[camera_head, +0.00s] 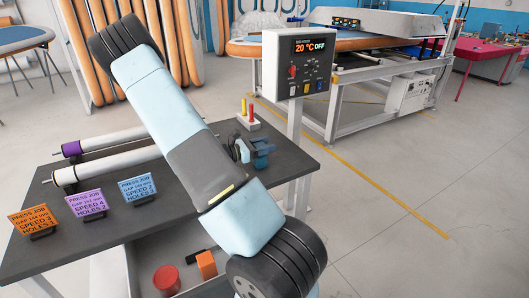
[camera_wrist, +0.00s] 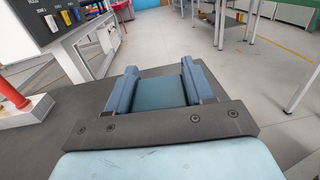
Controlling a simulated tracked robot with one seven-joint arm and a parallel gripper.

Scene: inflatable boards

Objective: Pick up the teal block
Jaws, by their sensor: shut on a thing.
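The teal block (camera_wrist: 160,94) sits between the two blue-grey fingers of my gripper (camera_wrist: 158,80) in the wrist view. The fingers press on its left and right sides, and its lower part is hidden by the gripper body. In the head view my gripper (camera_head: 262,150) shows partly behind my arm, over the right end of the dark table (camera_head: 295,160).
Red and yellow pegs on a white base (camera_head: 248,122) stand near the table's back edge. A control box (camera_head: 299,62) is behind. White rollers (camera_head: 105,165) and job cards (camera_head: 86,205) occupy the left. An orange block (camera_head: 206,264) and red cylinder (camera_head: 166,280) lie below.

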